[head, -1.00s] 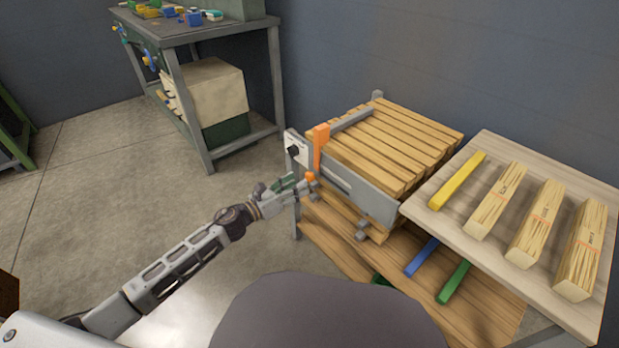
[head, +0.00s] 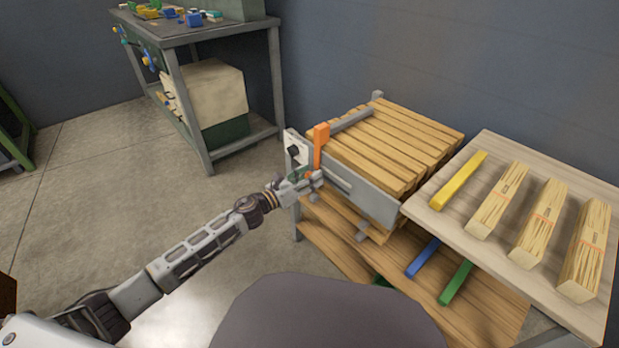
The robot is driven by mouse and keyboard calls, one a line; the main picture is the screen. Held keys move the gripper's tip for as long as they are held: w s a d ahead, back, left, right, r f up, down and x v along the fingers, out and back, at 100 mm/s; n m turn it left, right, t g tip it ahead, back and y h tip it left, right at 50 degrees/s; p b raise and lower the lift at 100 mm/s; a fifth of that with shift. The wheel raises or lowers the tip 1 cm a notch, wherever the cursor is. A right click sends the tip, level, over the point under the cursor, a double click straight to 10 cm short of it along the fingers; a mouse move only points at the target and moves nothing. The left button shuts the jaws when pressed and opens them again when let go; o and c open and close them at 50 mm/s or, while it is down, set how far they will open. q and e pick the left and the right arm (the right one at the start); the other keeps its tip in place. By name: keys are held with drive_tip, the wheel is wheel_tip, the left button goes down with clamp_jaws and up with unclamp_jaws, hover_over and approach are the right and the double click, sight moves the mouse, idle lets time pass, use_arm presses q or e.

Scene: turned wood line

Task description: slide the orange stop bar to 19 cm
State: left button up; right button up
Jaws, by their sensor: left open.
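The orange stop bar (head: 321,143) stands upright at the left end of the grey rail (head: 363,192), on the near side of the slatted wooden top. My left gripper (head: 314,181) is at the lower part of the bar, just below the rail's left end. It is open. I cannot tell whether its fingers touch the bar, and the bar's lower end is partly hidden by the gripper. Any scale marks are too small to read. My right gripper is not in view.
A pale board (head: 483,235) at the right carries a yellow bar (head: 458,181) and several wood blocks. A blue bar (head: 423,257) and a green bar (head: 455,283) lie on the lower shelf. A workbench (head: 190,32) stands at the back left.

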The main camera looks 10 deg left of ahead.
sight(327, 178)
use_arm(q)
drive_tip(key=shift+w+d, duration=0.1)
drive_tip(key=shift+c, duration=0.4)
clamp_jaws()
drive_tip(key=shift+s+d+p, duration=0.5)
drive_tip(key=shift+s+d, duration=0.8)
drive_tip(key=shift+d, duration=0.3)
drive_tip(key=shift+o, duration=0.4)
unclamp_jaws()
drive_tip(key=shift+w, duration=0.1)
drive_tip(key=shift+a, duration=0.15)
